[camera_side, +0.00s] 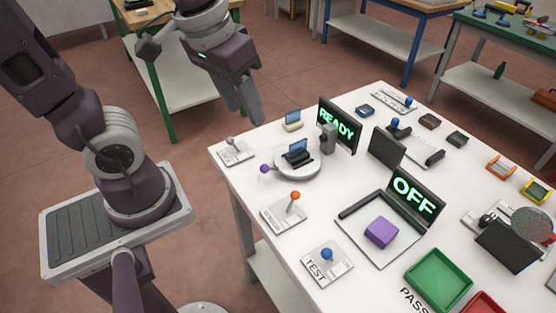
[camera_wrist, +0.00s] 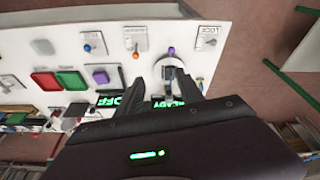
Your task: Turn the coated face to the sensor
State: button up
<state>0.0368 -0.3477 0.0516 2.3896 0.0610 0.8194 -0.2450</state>
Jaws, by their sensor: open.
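A small blue glass piece (camera_side: 297,147) stands in a black holder (camera_side: 296,160) on a round white turntable (camera_side: 311,173). A purple knob (camera_side: 264,169) sticks out from the turntable's left side; it also shows in the wrist view (camera_wrist: 171,50). A grey sensor post (camera_side: 327,138) stands just behind the turntable, beside a display (camera_side: 338,122) reading READY. Which face of the glass is coated I cannot tell. My gripper (camera_side: 243,112) is open and empty, above and left of the turntable in the side view. In the wrist view its fingers (camera_wrist: 165,91) straddle the turntable area from above.
A lever plate (camera_side: 235,151), an orange-knobbed lever (camera_side: 293,199) and a blue TEST button (camera_side: 327,254) line the near edge. A second blue piece on a cream block (camera_side: 292,122) stands behind. A purple block (camera_side: 380,232) lies before the OFF display (camera_side: 415,192). A green tray (camera_side: 438,280) is at right.

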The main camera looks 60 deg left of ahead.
aim_at(266, 165)
jog(key=w+a+f+n+g, duration=0.1)
jog(key=w+f, duration=0.1)
jog(key=f, duration=0.5)
jog(key=w+a+f+n+g+y, duration=0.1)
jog(key=w+f+g, duration=0.1)
jog(key=f, duration=0.5)
jog(key=w+a+f+n+g, duration=0.1)
jog(key=w+a+f+n, duration=0.1)
jog(key=f, duration=0.5)
jog(key=shift+w, duration=0.1)
grip_shut()
jog(key=shift+w, duration=0.1)
